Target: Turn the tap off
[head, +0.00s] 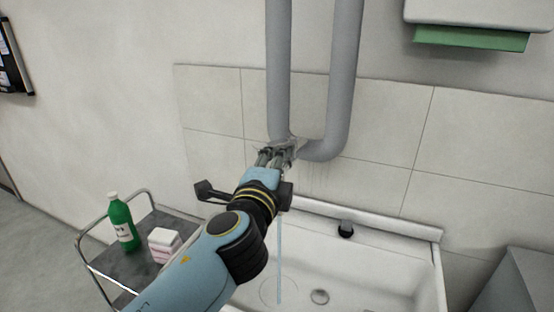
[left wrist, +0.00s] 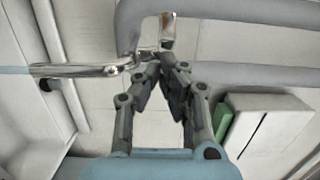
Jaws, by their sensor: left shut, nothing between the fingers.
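The chrome tap (left wrist: 95,70) shows in the left wrist view, with its spout reaching left and an upright part, which looks like its lever, (left wrist: 166,28) at the top. In the head view my arm and gripper hide most of the tap. A thin stream of water (head: 280,262) runs down into the white sink (head: 375,262). My left gripper (head: 274,154) is shut and empty at the tap by the wall; in the left wrist view its fingertips (left wrist: 161,60) are close together just below the upright part. I cannot tell whether they touch it. My right gripper is not in view.
Grey pipes (head: 345,85) run down the tiled wall above the tap. A trolley (head: 93,270) at the left carries a green bottle (head: 121,224) and a white and pink box (head: 164,245). A paper dispenser (head: 478,14) hangs at the upper right.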

